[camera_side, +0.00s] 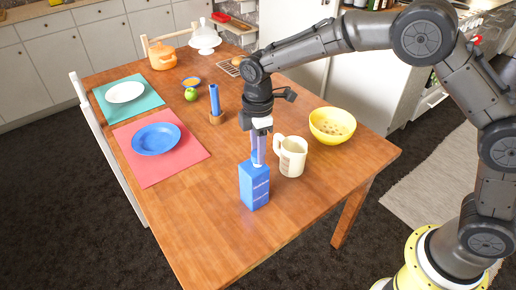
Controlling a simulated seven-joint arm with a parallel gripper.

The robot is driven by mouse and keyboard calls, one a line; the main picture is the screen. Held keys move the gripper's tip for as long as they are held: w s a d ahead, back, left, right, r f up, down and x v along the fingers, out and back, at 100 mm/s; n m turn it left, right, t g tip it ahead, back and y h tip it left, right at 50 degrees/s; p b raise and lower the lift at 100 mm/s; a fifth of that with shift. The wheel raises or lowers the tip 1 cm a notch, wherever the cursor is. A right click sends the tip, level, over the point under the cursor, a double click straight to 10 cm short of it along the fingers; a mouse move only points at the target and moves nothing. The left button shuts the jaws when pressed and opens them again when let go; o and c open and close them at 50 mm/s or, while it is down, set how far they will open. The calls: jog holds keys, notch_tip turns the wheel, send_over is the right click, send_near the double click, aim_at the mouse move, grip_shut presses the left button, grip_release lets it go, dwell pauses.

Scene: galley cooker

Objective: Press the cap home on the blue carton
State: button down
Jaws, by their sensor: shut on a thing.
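The blue carton (254,187) stands upright on the wooden table, near its front middle. My gripper (259,160) points straight down just above the carton, with its fingertips at the carton's top. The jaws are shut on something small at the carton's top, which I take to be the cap. The fingers hide most of it, so I cannot tell how it sits on the carton.
A cream jug (292,157) stands close to the right of the gripper. A yellow bowl (332,125) is farther right. A blue plate (156,139) lies on a red mat (188,165) to the left. Behind stand a blue cylinder (214,99) and a green apple (191,95). The front table is clear.

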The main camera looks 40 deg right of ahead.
grip_release()
dwell(0.4)
jog(key=shift+r, duration=3.5)
grip_shut()
